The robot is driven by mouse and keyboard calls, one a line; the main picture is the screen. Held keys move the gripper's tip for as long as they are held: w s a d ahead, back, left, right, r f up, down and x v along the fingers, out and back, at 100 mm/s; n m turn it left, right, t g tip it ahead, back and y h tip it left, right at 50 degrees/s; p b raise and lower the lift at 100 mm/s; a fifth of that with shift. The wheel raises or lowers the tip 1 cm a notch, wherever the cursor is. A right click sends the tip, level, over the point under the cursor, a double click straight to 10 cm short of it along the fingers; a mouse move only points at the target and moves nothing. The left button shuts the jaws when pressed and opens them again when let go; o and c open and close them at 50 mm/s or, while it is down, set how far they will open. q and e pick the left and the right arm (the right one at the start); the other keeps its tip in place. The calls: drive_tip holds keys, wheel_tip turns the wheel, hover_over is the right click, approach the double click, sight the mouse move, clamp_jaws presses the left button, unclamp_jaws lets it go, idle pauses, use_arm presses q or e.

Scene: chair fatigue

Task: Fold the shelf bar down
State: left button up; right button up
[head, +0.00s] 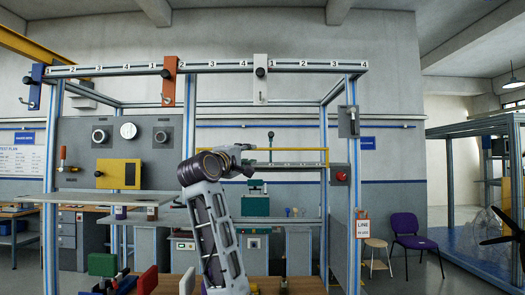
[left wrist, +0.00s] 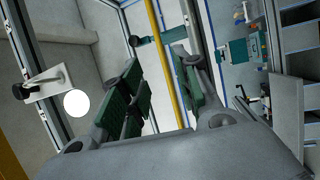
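The shelf bar appears as a thin yellow rail (head: 295,149) across the frame at mid-height, above a pale ruled strip. In the left wrist view the yellow bar (left wrist: 166,60) runs lengthwise through the gap between my fingers. My left gripper (head: 246,160) is at the rail's left part in the head view. In the left wrist view its green-padded fingers (left wrist: 158,88) are spread apart, one on each side of the bar. I cannot tell whether the bar lies between the pads or beyond them. No contact is visible. My right gripper is not in view.
A ruled top beam (head: 215,67) carries blue, orange and white sliders. A red button box (head: 340,175) is right of the rail. A green machine (head: 255,202) stands behind the lower shelf. A purple chair (head: 412,235) stands at the right, near open floor.

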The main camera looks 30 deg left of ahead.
sight(263, 149)
use_arm(q)
drive_tip(key=shift+p+x, duration=2.05)
drive_tip(key=shift+x, duration=4.65)
clamp_jaws()
